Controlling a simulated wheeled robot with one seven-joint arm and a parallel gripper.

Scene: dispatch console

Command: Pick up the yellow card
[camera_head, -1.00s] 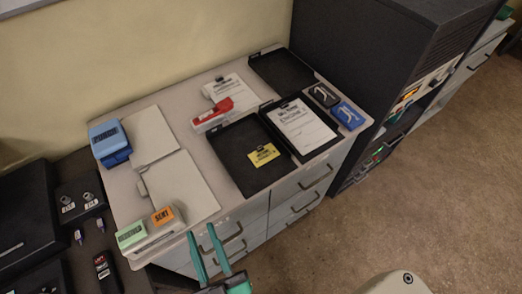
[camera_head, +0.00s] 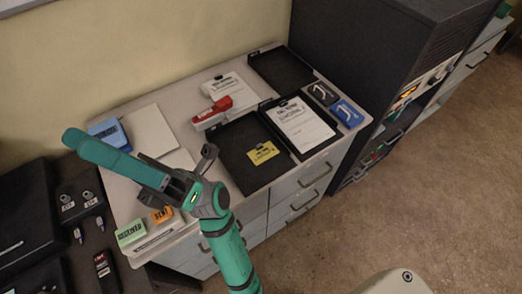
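The yellow card (camera_head: 263,153) lies flat in the front black tray (camera_head: 240,183) on the light cabinet top, with dark print facing up. Nothing covers it. My teal arm rises from the bottom edge and bends left at a dark wrist, left of the card. A long teal part of my gripper (camera_head: 85,146) points left over the blue box and the pale folders, well away from the card. The fingers are seen edge-on, so their opening cannot be told. I see nothing held.
A red-and-white stapler-like object (camera_head: 212,114) sits behind the card's tray. A second tray with a clipboard (camera_head: 301,130) stands right of it, beside black (camera_head: 323,94) and blue (camera_head: 347,112) items. A tall dark cabinet (camera_head: 375,50) rises at right. Green (camera_head: 131,233) and orange blocks sit front left.

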